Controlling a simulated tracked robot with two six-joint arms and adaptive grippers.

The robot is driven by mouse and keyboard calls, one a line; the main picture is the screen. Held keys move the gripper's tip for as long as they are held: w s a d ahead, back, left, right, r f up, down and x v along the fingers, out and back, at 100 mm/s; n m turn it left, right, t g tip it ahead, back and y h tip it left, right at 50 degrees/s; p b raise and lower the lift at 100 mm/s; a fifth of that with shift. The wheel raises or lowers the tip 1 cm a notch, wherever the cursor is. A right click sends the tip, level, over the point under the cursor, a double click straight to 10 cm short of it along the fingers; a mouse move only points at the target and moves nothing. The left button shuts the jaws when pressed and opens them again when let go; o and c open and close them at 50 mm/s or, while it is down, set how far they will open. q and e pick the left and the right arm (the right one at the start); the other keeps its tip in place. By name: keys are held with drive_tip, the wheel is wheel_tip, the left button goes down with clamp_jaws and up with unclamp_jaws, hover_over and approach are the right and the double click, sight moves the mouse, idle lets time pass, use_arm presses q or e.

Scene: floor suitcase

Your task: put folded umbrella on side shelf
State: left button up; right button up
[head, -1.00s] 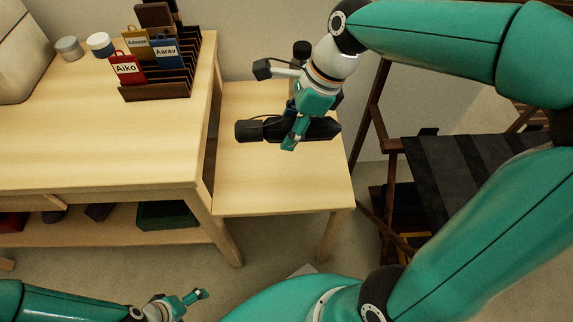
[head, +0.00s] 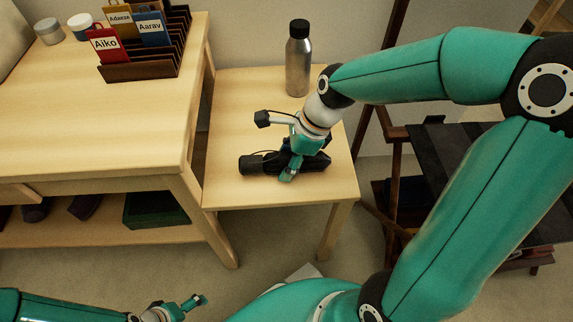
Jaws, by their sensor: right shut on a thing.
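The folded umbrella (head: 258,165) is black and lies lengthwise, left to right, at the small low wooden side shelf (head: 230,105), over its front half. My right gripper (head: 288,172) comes from above and is shut around the umbrella's middle, hiding part of it. The umbrella looks very low over the wood or touching it; I cannot tell which. My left gripper (head: 190,303) is at the bottom left, low over the floor, far from the shelf. Its fingers are small in view.
A metal bottle (head: 298,62) with a black cap stands at the shelf's back. The larger wooden table (head: 100,135) is to the left, with a dark rack (head: 150,71) of name tags. A dark folding stand (head: 440,160) is at the right. The shelf's left part is clear.

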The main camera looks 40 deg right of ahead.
drive_tip(key=shift+f, duration=0.15)
drive_tip(key=o, duration=1.4)
drive_tip(key=shift+f, duration=0.1)
drive_tip(key=shift+d+r, duration=0.15)
drive_tip(key=shift+r, duration=0.35)
drive_tip(key=p+v, duration=0.5)
drive_tip(key=v, duration=0.6)
drive_tip(key=shift+s+r, duration=0.1)
drive_tip(key=shift+s, duration=0.05)
